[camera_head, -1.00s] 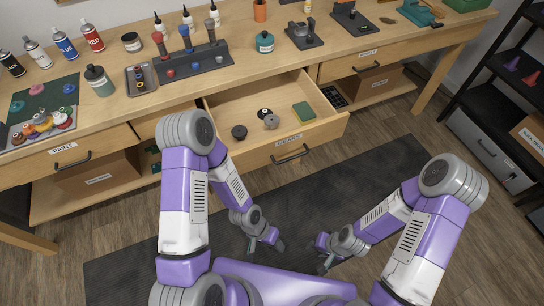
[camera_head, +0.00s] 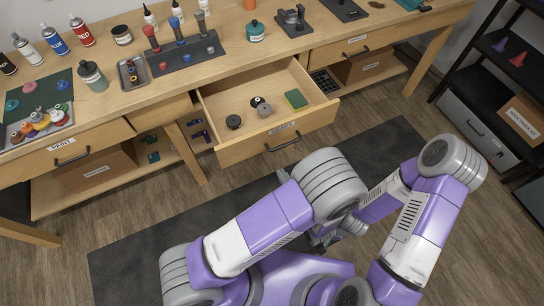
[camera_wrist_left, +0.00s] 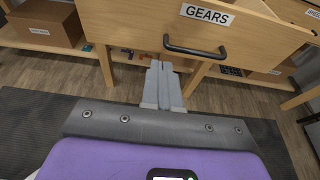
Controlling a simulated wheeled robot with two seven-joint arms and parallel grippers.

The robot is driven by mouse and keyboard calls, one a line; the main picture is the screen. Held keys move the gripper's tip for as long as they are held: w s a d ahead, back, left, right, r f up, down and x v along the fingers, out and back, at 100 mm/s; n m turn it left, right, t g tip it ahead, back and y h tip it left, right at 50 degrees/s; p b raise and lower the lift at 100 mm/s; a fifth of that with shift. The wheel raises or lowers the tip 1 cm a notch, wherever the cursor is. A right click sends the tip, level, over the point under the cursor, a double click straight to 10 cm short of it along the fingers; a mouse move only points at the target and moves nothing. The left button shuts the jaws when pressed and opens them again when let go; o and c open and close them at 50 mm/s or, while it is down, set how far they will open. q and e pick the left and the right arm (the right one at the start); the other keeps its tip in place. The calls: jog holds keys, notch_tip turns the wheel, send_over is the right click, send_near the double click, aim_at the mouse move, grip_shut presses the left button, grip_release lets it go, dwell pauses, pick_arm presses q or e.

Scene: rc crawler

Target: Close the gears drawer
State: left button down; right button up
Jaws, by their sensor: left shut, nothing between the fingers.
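The gears drawer (camera_head: 300,128) is pulled out of the workbench. In the left wrist view its front (camera_wrist_left: 130,22) carries a GEARS label and a dark bar handle (camera_wrist_left: 196,50). My left gripper (camera_wrist_left: 163,88) is shut and empty, its fingertips just below the drawer front and left of the handle in that picture; I see no clear contact. In the head view only a small part of the left gripper (camera_head: 282,175) shows beside my arm, below the handle. My right gripper (camera_head: 320,240) is low near my body, mostly covered by my arms; its fingers are unclear.
The drawer holds dark and grey gears (camera_head: 264,110) and a green block (camera_head: 296,98). The workbench top (camera_head: 215,75) bears bottles, a tool rack and trays. A closed PAINT drawer (camera_head: 75,150) is at left. Dark shelving (camera_head: 500,75) stands at right. A dark mat (camera_head: 150,260) covers the floor.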

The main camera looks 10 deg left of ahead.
aim_at(261, 143)
pick_arm(q)
jog(key=x, duration=0.4)
jog(key=b+x, duration=0.1)
jog(key=x, duration=0.8)
jog(key=shift+a+r+b, duration=0.1)
jog(key=shift+r+b, duration=0.25)
jog(key=shift+r, duration=0.05)
jog(key=shift+w+a, duration=0.2)
jog(key=shift+w, duration=0.1)
jog(key=shift+w, duration=0.1)
